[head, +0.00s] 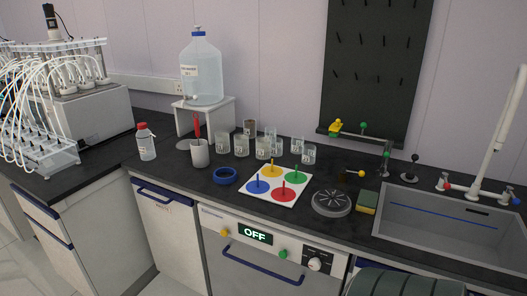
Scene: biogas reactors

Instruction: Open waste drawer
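A white front with a blue bar handle (165,193) is below the dark counter, left of the dishwasher. It looks shut, flush with the cabinet. A small label shows on it but is too small to read. Further left, a side cabinet has a drawer front with a blue handle (36,203), also shut, and another blue-handled front (42,233) below it. I cannot tell from lettering which is the waste drawer. Neither of my grippers is in view.
The dishwasher (265,250) reads OFF and has a protruding blue handle. A sink (450,222) is at right. Floor shows at lower left.

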